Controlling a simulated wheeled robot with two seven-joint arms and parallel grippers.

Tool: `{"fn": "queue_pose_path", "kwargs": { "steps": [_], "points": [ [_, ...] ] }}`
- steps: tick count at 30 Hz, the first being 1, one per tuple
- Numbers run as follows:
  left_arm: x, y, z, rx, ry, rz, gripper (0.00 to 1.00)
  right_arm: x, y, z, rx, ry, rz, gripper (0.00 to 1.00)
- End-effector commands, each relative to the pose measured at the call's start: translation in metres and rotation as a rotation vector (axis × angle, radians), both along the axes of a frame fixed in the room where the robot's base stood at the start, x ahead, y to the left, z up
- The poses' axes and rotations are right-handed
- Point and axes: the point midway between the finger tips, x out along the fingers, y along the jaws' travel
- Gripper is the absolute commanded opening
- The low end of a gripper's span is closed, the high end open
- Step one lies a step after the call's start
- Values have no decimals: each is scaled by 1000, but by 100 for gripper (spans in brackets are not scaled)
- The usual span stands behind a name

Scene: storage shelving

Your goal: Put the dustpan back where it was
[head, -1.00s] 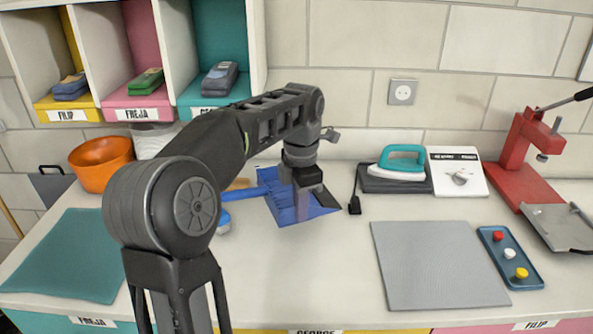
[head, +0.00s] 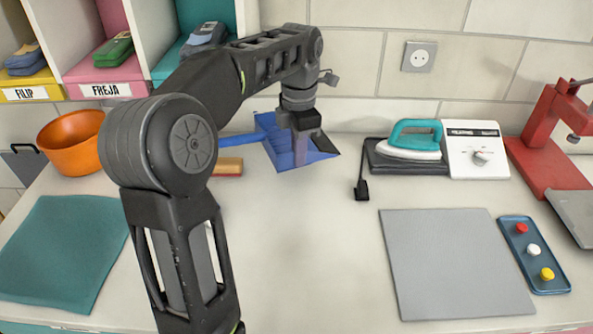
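The blue dustpan (head: 278,145) lies on the worktop near the tiled wall. My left arm hides part of the worktop left of the pan. My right gripper is out of view.
A wooden block (head: 228,167) lies left of the pan. A teal iron (head: 415,140) on a dark base, a white box (head: 475,148) and a red press (head: 550,135) stand right. A black plug (head: 361,190) lies nearby. A grey mat (head: 450,262) is in front. An orange bowl (head: 72,143) stands left.

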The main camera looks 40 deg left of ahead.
Motion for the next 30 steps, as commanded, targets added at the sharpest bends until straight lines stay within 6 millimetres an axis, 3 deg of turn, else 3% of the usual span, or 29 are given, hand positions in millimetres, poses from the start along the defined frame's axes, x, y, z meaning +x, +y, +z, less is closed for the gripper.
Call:
{"fn": "queue_pose_path", "kwargs": {
  "steps": [5,9,15,26,30],
  "points": [
    [0,0,-9,0,0,0,0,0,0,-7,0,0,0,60],
    [0,0,-35,0,1,0,0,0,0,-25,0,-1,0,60],
    [0,0,-59,0,1,0,0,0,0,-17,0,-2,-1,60],
    [0,0,-64,1,0,0,0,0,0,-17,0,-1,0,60],
    [-1,0,-80,0,4,1,0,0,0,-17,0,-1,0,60]
  ]
}}
